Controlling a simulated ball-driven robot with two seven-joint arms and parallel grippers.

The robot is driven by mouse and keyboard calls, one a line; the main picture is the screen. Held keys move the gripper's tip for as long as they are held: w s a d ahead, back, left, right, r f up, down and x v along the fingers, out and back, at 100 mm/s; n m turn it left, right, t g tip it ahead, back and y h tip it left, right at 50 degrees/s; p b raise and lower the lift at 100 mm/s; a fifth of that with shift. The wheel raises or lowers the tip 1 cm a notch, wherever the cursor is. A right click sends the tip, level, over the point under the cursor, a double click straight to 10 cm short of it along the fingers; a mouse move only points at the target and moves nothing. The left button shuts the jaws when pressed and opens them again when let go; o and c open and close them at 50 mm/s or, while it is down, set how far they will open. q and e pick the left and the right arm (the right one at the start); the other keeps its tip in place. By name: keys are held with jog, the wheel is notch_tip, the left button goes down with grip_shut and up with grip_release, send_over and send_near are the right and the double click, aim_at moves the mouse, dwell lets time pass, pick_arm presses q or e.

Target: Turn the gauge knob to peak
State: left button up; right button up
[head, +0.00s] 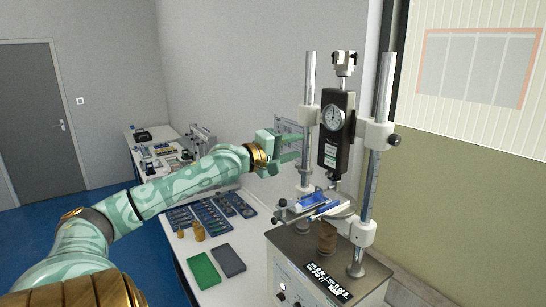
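The force gauge (345,144) is a black box with a round white dial (333,117) on its upper part. It is mounted upright between the two metal columns of the test stand. I cannot make out its knob at this size. My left gripper (294,148) is at the left of the gauge, at about the height of the gauge body in the picture. Its fingers point right toward the gauge and are apart, with nothing seen between them. The fingertips lie near the left column (309,75), and contact is not clear. My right gripper is not in view.
The stand's right column (381,85) has a clamp with a dark knob (394,139). Below the gauge is a stage with blue-and-white parts (318,203) above the grey cabinet (367,283). A white table at left holds dark trays (213,213), a green block (203,270) and a grey block (229,260).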

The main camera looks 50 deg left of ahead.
pick_arm(q)
jog(key=s, duration=0.6)
jog(key=shift+a+b, duration=0.3)
jog(key=shift+b, duration=0.1)
jog(key=shift+s, duration=0.1)
